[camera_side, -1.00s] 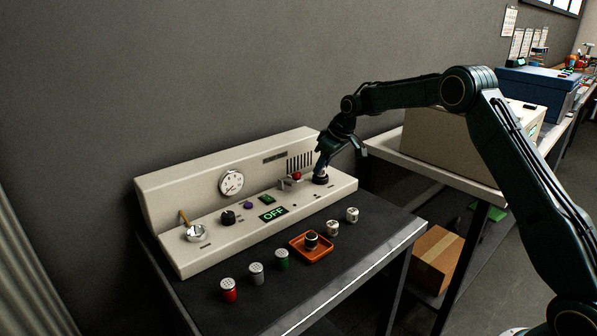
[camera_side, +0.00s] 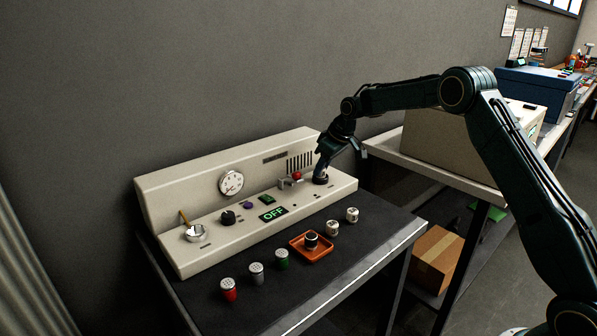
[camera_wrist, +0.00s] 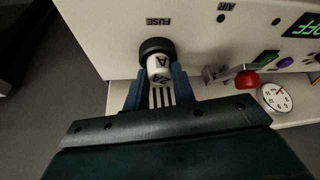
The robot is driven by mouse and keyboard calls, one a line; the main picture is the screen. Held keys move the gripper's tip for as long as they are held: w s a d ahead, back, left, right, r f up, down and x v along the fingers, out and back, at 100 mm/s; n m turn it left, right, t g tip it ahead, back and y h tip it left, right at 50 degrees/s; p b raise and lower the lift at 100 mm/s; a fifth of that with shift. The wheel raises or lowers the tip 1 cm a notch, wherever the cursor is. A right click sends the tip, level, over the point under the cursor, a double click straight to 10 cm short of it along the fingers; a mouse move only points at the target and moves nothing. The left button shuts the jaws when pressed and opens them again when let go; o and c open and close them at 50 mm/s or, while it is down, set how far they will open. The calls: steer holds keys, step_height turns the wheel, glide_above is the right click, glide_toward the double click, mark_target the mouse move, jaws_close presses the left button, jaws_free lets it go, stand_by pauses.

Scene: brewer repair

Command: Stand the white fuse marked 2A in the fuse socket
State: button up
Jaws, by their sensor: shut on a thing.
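The white fuse (camera_wrist: 159,64), with an upside-down 2A marking partly showing, is between the fingers of my gripper (camera_wrist: 159,76) in the wrist view. My gripper is shut on it. The far end of the fuse meets the black round fuse socket (camera_wrist: 156,46), beside the FUSE label. How deep it sits in the socket I cannot tell. In the side view my gripper (camera_side: 321,171) points down at the socket (camera_side: 320,181) at the right end of the cream machine; the fingers hide most of the fuse there.
A red-knobbed lever (camera_side: 296,175) stands close left of my gripper. Two white marked cylinders (camera_side: 332,228) (camera_side: 352,214), an orange tray (camera_side: 299,247) with a black-and-white part, and red, grey and green capped cylinders stand along the dark table. The panel display reads OFF.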

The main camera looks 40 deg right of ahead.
steer(key=shift+f, duration=0.2)
stand_by(0.4)
steer(key=o, duration=1.5)
steer(key=shift+c, duration=0.2)
steer(key=shift+r, duration=4.1)
